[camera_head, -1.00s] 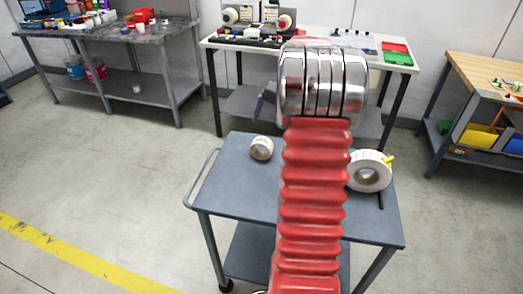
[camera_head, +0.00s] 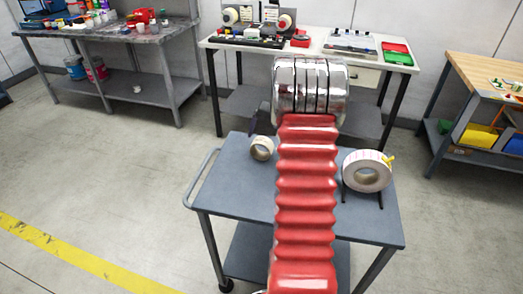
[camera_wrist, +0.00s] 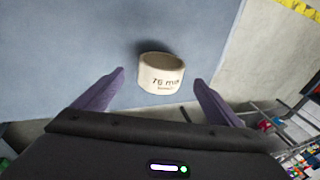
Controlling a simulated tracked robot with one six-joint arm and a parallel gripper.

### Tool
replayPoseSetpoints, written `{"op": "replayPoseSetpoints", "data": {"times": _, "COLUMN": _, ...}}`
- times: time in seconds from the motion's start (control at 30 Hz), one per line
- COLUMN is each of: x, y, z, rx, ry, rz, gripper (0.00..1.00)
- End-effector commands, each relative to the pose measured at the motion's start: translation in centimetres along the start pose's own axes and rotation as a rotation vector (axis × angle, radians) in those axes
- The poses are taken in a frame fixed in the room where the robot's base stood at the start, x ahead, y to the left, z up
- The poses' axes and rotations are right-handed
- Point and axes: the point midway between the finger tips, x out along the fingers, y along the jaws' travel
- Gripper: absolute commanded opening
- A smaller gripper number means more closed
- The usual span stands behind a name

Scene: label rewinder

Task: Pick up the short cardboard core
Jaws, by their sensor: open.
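The short cardboard core (camera_head: 262,148) is a small beige ring on the left part of the grey cart top. In the wrist view the core (camera_wrist: 161,78) carries the print "76 mm" and sits ahead of my gripper, roughly centred between the fingers. My gripper (camera_wrist: 153,88) is open, its two purple fingers apart and the space between them empty. The core appears beyond the fingertips, and no contact shows. In the head view my arm hides most of the gripper; one dark finger (camera_head: 254,121) shows just behind the core.
A white label roll (camera_head: 367,171) stands on a dark support on the right of the cart (camera_head: 225,190). A white bench (camera_head: 320,48) with a machine and trays is behind. My red arm covers the cart's middle.

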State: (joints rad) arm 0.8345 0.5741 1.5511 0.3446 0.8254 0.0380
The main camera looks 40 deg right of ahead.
Motion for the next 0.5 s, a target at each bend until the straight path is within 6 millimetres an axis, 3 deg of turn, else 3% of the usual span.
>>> {"op": "replayPoseSetpoints", "data": {"times": 0.27, "x": 0.6, "y": 0.0, "z": -0.1, "rx": 0.0, "ry": 0.0, "rz": 0.0, "gripper": 0.89}}
{"op": "replayPoseSetpoints", "data": {"times": 0.5, "x": 3.6, "y": 0.1, "z": -0.4, "rx": 0.001, "ry": -0.002, "rz": 0.0, "gripper": 0.89}}
